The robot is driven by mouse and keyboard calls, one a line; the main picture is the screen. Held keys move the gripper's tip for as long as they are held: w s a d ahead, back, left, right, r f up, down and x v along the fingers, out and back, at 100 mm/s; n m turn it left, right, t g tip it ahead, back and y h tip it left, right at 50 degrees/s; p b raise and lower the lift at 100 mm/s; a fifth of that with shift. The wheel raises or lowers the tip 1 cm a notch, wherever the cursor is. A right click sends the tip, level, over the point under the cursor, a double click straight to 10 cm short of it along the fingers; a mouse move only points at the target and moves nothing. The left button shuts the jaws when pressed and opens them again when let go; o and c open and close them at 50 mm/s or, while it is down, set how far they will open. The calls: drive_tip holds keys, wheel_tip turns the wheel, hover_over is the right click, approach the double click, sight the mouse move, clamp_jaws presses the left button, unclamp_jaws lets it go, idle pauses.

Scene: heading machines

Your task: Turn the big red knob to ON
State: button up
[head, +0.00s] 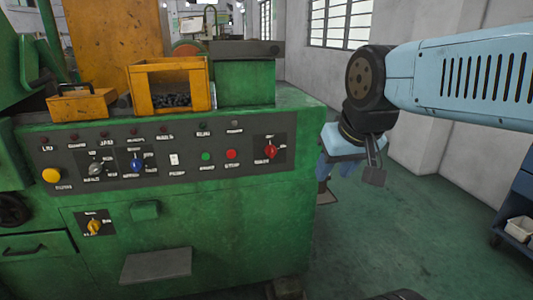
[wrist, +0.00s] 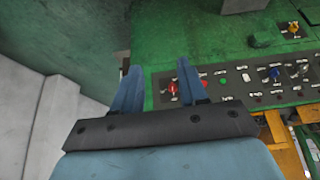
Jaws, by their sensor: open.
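The big red knob (head: 270,150) is at the right end of the dark control panel (head: 130,165) on the green machine. Its labels are too small to read, so I cannot tell its setting. My gripper (head: 336,166) hangs to the right of the machine's front corner, apart from the knob. In the wrist view, the panel looks upside down and the red knob (wrist: 173,88) appears between the two blue fingers of my gripper (wrist: 159,66), nearer the right one. The fingers are spread and hold nothing.
A red button (head: 232,154), a green button (head: 206,156), a blue knob (head: 136,163) and a grey knob (head: 96,168) share the panel. A yellow knob (head: 94,227) is lower left. An orange bin (head: 141,91) stands on top.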

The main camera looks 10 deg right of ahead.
drive_tip(key=shift+o, duration=1.4)
drive_tip(key=shift+w, duration=0.3)
drive_tip(key=o, duration=0.3)
drive_tip(key=w+f+t, duration=0.1)
drive_tip(key=w+f, duration=0.1)
drive_tip(key=w, duration=0.5)
drive_tip(key=w+a+f+t, duration=0.1)
drive_tip(key=w+f+t, duration=0.1)
drive_tip(key=w, duration=0.6)
drive_tip(key=w+a+f+t, duration=0.1)
drive_tip(key=w+f+t, duration=0.1)
drive_tip(key=w, duration=0.5)
drive_tip(key=shift+w+f, duration=0.2)
drive_tip(key=shift+w, duration=0.05)
drive_tip(key=m+t+h, duration=0.1)
drive_tip(key=m+t, duration=0.2)
drive_tip(key=t, duration=0.4)
approach(272, 153)
drive_tip(key=w, duration=1)
drive_tip(key=shift+w+d+f, duration=0.1)
drive_tip(key=shift+w+d, duration=0.05)
drive_tip(key=shift+d, duration=0.15)
drive_tip(key=shift+c, duration=0.2)
drive_tip(key=c, duration=1)
